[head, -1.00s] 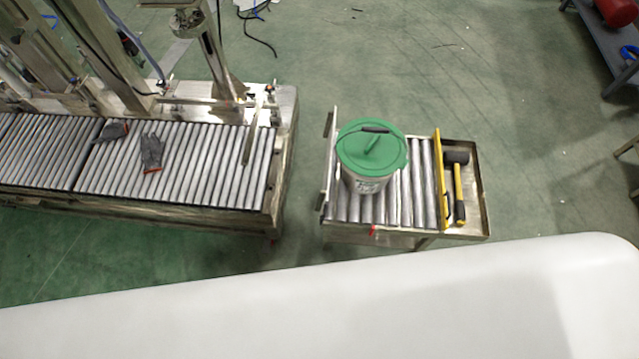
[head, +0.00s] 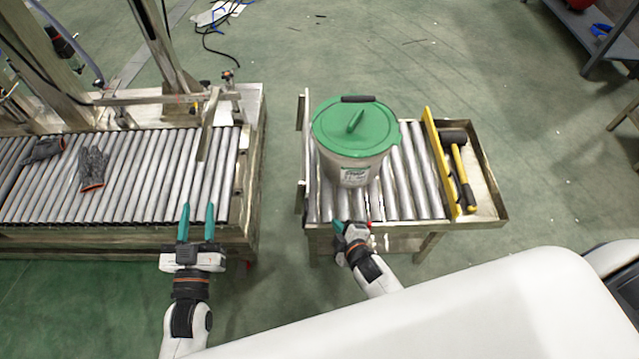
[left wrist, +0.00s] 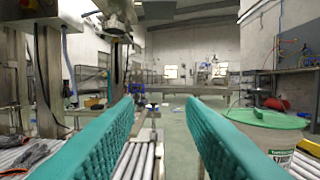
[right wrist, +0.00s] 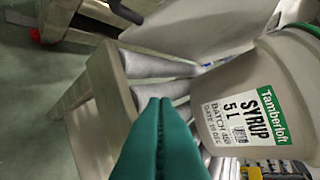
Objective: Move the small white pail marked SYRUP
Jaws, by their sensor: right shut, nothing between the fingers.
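The small white pail (head: 352,169) with a green lid (head: 375,122) and a dark handle grip stands upright on the short roller table. In the right wrist view the pail (right wrist: 288,75) shows its label (right wrist: 248,112), reading SYRUP 5L. In the left wrist view part of the pail (left wrist: 270,138) shows at the right. My right gripper (head: 338,228) is shut and empty, at the table's front edge, just in front of the pail and apart from it. My left gripper (head: 197,208) is open and empty, over the front edge of the long conveyor.
A yellow bar (head: 440,160) stands right of the pail, with a black-headed mallet (head: 461,170) in the side tray (head: 489,183). Grey gloves (head: 93,168) lie on the long conveyor (head: 130,205). A floor gap (head: 275,190) separates conveyor and table.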

